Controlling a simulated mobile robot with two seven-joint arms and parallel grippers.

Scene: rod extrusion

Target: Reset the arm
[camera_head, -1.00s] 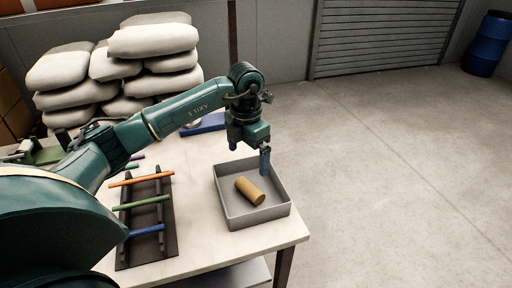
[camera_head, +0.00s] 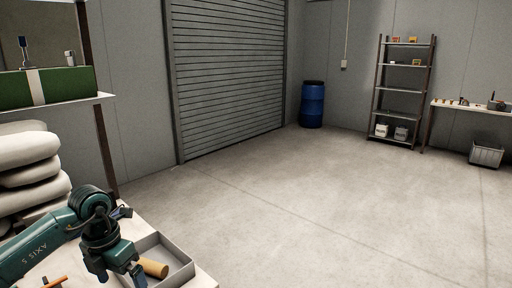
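My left arm comes in at the lower left, over the corner of a white table (camera_head: 206,281). My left gripper (camera_head: 122,281) points down at the left side of a grey tray (camera_head: 180,256). Its fingers are small and partly cut off by the picture's bottom edge, so I cannot tell how far apart they are. A tan cylinder (camera_head: 154,268) lies in the tray, just right of the gripper. An orange rod (camera_head: 56,282) shows at the bottom edge. My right gripper is not in view.
White sacks (camera_head: 28,165) are stacked at the left, below a shelf with a green box (camera_head: 48,85). A roller shutter (camera_head: 228,75), blue barrel (camera_head: 312,105), shelving rack (camera_head: 402,90) and grey bin (camera_head: 486,154) stand farther off. The concrete floor (camera_head: 330,210) is clear.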

